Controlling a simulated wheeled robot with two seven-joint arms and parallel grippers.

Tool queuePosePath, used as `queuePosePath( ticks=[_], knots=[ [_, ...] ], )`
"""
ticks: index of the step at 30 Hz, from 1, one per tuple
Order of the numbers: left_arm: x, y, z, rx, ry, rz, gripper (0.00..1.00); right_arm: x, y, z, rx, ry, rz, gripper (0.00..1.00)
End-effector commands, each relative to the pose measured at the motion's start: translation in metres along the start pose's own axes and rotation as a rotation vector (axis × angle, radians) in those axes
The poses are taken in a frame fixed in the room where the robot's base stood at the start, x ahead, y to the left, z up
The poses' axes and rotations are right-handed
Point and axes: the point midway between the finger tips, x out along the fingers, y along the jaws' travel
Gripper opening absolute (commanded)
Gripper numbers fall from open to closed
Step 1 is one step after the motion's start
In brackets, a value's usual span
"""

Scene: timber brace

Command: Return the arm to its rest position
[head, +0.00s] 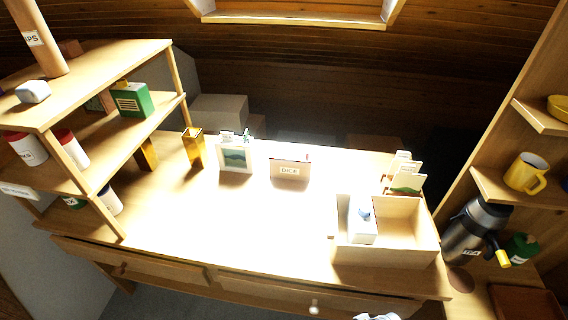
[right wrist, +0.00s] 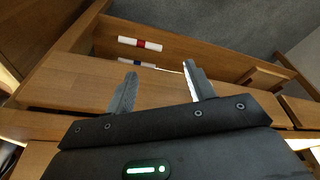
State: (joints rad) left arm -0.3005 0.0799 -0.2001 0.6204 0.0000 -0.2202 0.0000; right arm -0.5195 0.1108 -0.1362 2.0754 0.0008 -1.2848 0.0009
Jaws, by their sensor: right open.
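My right gripper (right wrist: 159,70) shows in the right wrist view with its two grey fingers apart and nothing between them. Beyond the fingertips is an open wooden drawer or compartment (right wrist: 190,62). A white roll with a red band (right wrist: 140,43) and a white roll with a blue band (right wrist: 137,63) lie in it. In the head view only a small pale piece, perhaps of my right arm, shows at the bottom edge. My left gripper is not in view.
The wooden desk (head: 200,225) has a brightly lit, mostly clear top. An open wooden box (head: 385,256) stands at its right, with a dark flask (head: 474,232) beyond. Shelves (head: 120,60) stand at left. A DICE box (head: 290,169) and picture frame (head: 235,157) stand at the back.

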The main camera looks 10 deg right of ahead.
Motion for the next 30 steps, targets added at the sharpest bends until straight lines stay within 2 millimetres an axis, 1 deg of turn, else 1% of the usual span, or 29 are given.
queuePosePath(
  ticks=[1,2,3,5,6,8,9,11,12,14,15,18,21,25,27,30],
  knots=[
    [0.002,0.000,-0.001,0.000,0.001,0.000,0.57,0.022,-0.001,0.008,-0.002,-0.016,-0.002,0.54],
    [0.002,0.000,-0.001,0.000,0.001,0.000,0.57,0.036,-0.002,0.013,-0.003,-0.021,-0.003,0.54],
    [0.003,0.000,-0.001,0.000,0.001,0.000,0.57,0.054,-0.003,0.020,-0.005,-0.029,-0.004,0.54],
    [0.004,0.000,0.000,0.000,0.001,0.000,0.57,0.085,-0.004,0.035,-0.008,-0.043,-0.006,0.54],
    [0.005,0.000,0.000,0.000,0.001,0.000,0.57,0.106,-0.005,0.047,-0.010,-0.053,-0.007,0.54],
    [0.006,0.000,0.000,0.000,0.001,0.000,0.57,0.138,-0.007,0.069,-0.013,-0.070,-0.009,0.54],
    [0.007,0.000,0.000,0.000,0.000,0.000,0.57,0.157,-0.008,0.085,-0.015,-0.080,-0.010,0.54],
    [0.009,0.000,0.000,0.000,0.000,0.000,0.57,0.182,-0.009,0.111,-0.019,-0.095,-0.012,0.54],
    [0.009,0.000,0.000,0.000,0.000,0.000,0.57,0.197,-0.010,0.130,-0.022,-0.105,-0.013,0.54],
    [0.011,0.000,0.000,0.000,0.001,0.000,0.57,0.215,-0.011,0.157,-0.026,-0.120,-0.015,0.54],
    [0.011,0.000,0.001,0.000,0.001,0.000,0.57,0.225,-0.011,0.174,-0.028,-0.128,-0.016,0.54],
    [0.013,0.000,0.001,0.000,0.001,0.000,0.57,0.241,-0.011,0.213,-0.033,-0.146,-0.017,0.54],
    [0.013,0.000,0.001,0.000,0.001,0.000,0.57,0.248,-0.011,0.243,-0.036,-0.160,-0.018,0.54],
    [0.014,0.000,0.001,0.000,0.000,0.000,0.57,0.251,-0.010,0.264,-0.040,-0.167,-0.019,0.54],
    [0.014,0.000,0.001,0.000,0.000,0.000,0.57,0.252,-0.010,0.269,-0.040,-0.169,-0.019,0.54],
    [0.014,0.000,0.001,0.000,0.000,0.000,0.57,0.252,-0.010,0.271,-0.041,-0.169,-0.019,0.54]
  ],
)
